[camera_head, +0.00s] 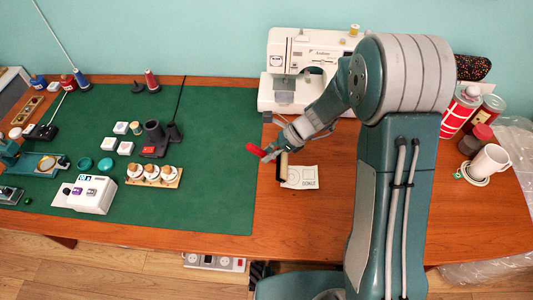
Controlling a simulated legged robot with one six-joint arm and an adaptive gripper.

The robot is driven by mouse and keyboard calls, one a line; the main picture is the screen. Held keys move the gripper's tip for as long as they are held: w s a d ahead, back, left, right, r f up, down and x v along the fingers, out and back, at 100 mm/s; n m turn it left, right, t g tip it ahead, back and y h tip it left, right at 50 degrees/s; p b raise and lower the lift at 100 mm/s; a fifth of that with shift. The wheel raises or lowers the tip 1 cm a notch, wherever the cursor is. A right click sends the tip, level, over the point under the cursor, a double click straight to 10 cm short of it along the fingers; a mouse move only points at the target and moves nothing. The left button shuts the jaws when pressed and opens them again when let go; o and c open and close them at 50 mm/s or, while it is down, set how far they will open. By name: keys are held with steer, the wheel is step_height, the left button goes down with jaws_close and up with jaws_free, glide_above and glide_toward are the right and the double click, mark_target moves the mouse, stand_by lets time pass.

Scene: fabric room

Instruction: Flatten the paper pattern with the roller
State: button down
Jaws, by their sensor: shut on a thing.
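The paper pattern (302,177) is a small cream sheet with dark printed markings, lying on the bare wooden table to the right of the green mat. The roller has a red handle (256,150) and a tan cylinder (283,168). The cylinder is at the paper's left edge; I cannot tell whether it presses on the paper. My gripper (268,151) reaches down from the right and is shut on the roller near its handle. My arm hides part of the table behind it.
A white sewing machine (300,65) stands behind the paper. The green mat (222,150) at left carries spools, small boxes and jars. A white mug (488,161) and cans stand at right. The table's front edge is below; wood in front of the paper is clear.

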steer(key=shift+d+f, duration=0.25)
steer(key=shift+f, duration=0.4)
steer(key=shift+a+f, duration=0.3)
steer(key=shift+f, duration=0.3)
steer(key=shift+a+f, duration=0.25)
steer(key=shift+f, duration=0.5)
steer(key=shift+d+f, duration=0.1)
steer(key=shift+d, duration=0.25)
steer(key=shift+a+f, duration=0.1)
steer(key=shift+a, duration=0.15)
steer(key=shift+d+f, duration=0.15)
steer(key=shift+f, duration=0.05)
steer(key=shift+d, duration=0.15)
steer(key=shift+d, duration=0.75)
steer(key=shift+d, duration=0.1)
